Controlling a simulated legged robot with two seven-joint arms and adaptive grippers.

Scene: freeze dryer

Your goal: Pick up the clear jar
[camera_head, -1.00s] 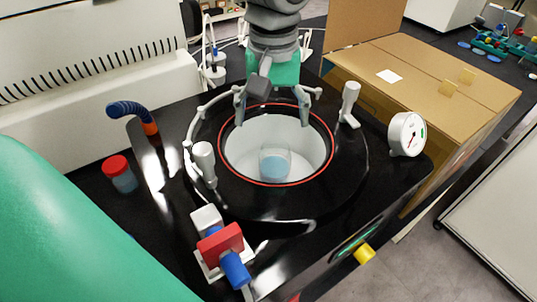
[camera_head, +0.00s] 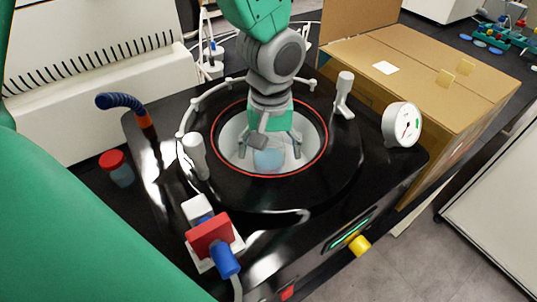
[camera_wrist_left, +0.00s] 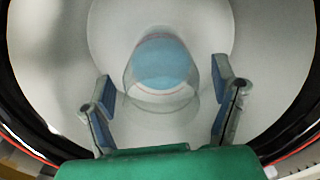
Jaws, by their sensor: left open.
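The clear jar (camera_head: 268,160) holds something light blue and stands on the floor of the white round chamber. It also shows in the left wrist view (camera_wrist_left: 162,68), ahead of the fingers and between their lines. My left gripper (camera_head: 270,146) is open and reaches down into the chamber from above, partly covering the jar in the head view. In the wrist view the two fingers (camera_wrist_left: 166,88) are spread wide, and I see no contact with the jar. My right gripper is not in view.
A red-edged opening (camera_head: 326,148) in a black lid surrounds the arm. White handles (camera_head: 345,92), a dial gauge (camera_head: 402,125) and a red-and-blue valve (camera_head: 211,236) stand around it. A red-capped jar (camera_head: 117,168) sits at left. A cardboard box (camera_head: 430,75) stands at right.

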